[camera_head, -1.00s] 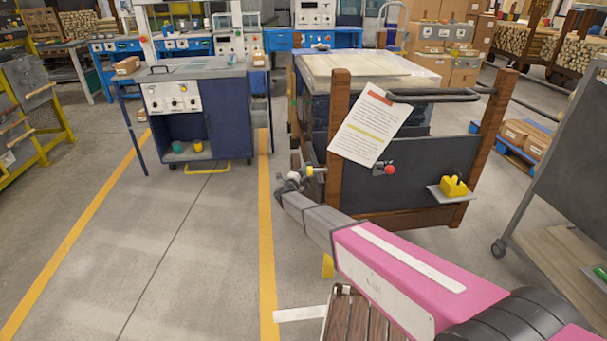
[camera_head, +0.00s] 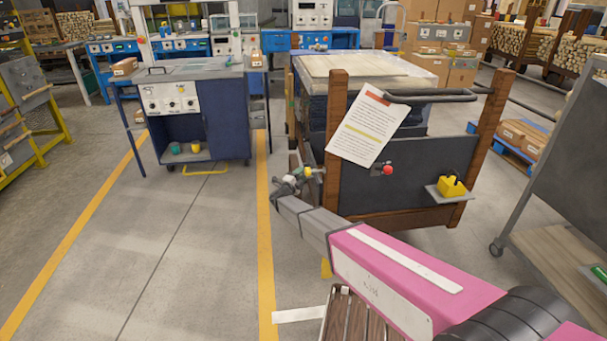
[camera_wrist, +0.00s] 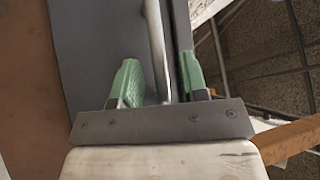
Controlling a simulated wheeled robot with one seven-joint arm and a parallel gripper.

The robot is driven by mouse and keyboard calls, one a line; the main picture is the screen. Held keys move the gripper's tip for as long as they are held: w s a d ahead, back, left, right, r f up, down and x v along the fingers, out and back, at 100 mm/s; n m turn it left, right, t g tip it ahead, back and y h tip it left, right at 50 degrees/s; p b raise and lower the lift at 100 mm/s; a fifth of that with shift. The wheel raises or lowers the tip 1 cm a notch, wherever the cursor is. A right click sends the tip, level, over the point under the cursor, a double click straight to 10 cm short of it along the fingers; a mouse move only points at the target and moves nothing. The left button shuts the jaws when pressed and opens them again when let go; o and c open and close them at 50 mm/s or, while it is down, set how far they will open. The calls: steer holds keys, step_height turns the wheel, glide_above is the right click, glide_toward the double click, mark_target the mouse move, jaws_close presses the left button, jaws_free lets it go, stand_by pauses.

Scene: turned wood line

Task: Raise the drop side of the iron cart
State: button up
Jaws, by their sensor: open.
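The iron cart (camera_head: 420,218) stands right of centre in the head view, with wooden corner posts and a dark end panel. My gripper (camera_head: 312,173) is at the cart's near left corner. In the wrist view, its two green fingertips (camera_wrist: 162,80) are apart. A pale metal bar (camera_wrist: 156,45) runs between them, beside a dark grey panel (camera_wrist: 85,50). I cannot tell whether either finger touches the bar. The cart's left side is seen nearly edge-on in the head view, so the drop side's position is unclear there.
A sheet of paper (camera_head: 368,125) and a push handle (camera_head: 435,96) are at the cart's end. A small shelf there holds a yellow object (camera_head: 451,187). A blue control cabinet (camera_head: 226,125) stands to the left. The floor between yellow lines is clear.

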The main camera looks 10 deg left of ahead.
steer(key=v, duration=0.8)
steer(key=shift+s, duration=0.35)
steer(key=shift+s+f, duration=0.1)
